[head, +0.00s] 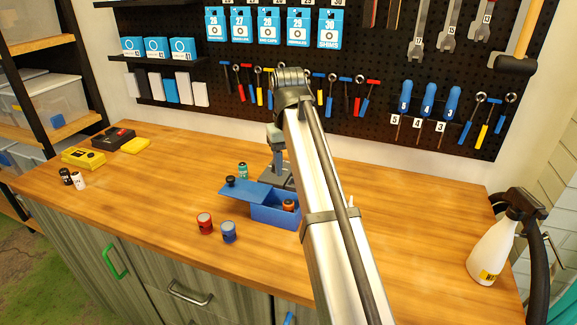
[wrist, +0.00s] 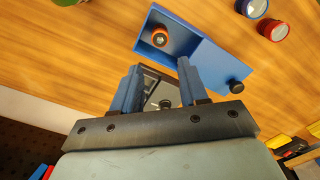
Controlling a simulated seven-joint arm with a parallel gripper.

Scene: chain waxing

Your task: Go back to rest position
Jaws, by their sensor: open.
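My gripper (wrist: 160,72) is open, with its two blue fingers apart and nothing held between them. An orange-and-black round item (head: 290,205) lies in the box's open part. In the wrist view the box (wrist: 180,45) is just beyond the fingertips, with the lid knob (wrist: 236,87) at right.
A red can (head: 205,223), a blue can (head: 229,232) and a green can (head: 242,171) stand near the box. A grey metal base (head: 277,178) is behind it. A spray bottle (head: 492,250) is at right. Tools hang on the black pegboard (head: 370,60). The bench's left middle is clear.

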